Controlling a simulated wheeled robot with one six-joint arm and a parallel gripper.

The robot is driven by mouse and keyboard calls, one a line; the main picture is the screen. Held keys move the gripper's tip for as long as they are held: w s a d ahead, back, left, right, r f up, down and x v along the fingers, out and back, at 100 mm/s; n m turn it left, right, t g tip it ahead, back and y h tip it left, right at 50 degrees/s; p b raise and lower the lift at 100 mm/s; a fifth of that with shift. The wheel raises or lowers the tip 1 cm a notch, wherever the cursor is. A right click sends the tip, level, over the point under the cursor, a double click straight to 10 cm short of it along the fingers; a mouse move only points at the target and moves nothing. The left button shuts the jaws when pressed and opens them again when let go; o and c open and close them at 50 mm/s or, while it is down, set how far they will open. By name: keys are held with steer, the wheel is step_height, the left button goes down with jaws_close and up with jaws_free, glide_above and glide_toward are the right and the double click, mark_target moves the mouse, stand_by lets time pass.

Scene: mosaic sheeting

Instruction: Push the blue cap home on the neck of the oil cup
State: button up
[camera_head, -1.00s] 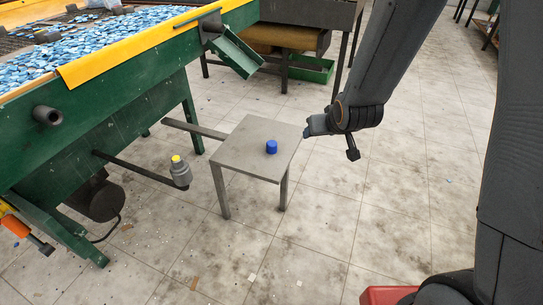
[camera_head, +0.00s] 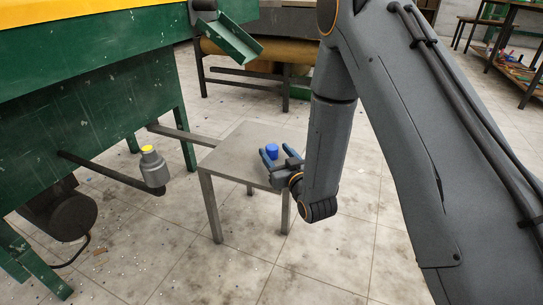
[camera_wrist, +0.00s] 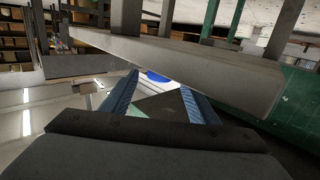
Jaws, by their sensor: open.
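The blue cap (camera_head: 272,149) stands on the small grey table (camera_head: 225,160), near its right side. My gripper (camera_head: 277,157) is open at the table's right edge, its two blue fingers pointing toward the cap. In the wrist view the cap (camera_wrist: 157,76) shows partly, beyond and between the fingertips (camera_wrist: 159,84); I cannot tell whether the fingers reach around it. The oil cup (camera_head: 153,173) is a grey body with a yellow top (camera_head: 148,150), upright at the end of a dark bar left of the table. No blue cap is on it.
The green machine (camera_head: 100,110) fills the left, with a green chute (camera_head: 227,40) at the top. A dark bar (camera_head: 110,175) runs from it to the oil cup. A grey bar (camera_head: 185,132) joins the table's back left. Open floor lies in front.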

mark_target(270, 145)
steer(key=b+x, duration=0.1)
steer(key=x, duration=0.2)
steer(key=b+x, duration=0.2)
steer(key=x, duration=0.1)
steer(key=shift+w+a+f, duration=0.1)
steer(key=shift+w+f, duration=0.15)
steer(key=shift+w, duration=0.05)
steer(key=shift+w+a+r, duration=0.1)
steer(key=shift+w+a, duration=0.15)
steer(key=shift+w, duration=0.25)
steer(key=c, duration=1.2)
